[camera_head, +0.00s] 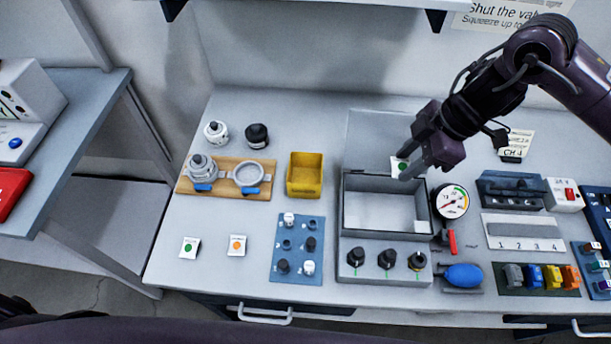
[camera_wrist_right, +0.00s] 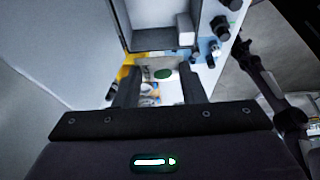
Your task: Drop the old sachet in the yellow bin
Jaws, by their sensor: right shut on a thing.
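My right gripper (camera_head: 405,164) is shut on a white sachet with a green dot (camera_head: 397,166), above the back edge of the open grey box. The sachet (camera_wrist_right: 163,74) also shows between the fingers in the right wrist view. The small yellow bin (camera_head: 305,190) stands on the bench to the left of the grey box, open at the top and seemingly empty. Two more small sachets lie at the front left, one with a green dot (camera_head: 189,247) and one with an orange dot (camera_head: 237,244). My left gripper is not in view.
A wooden board with metal fittings (camera_head: 225,190) and a blue knob plate (camera_head: 298,262) are near the bin.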

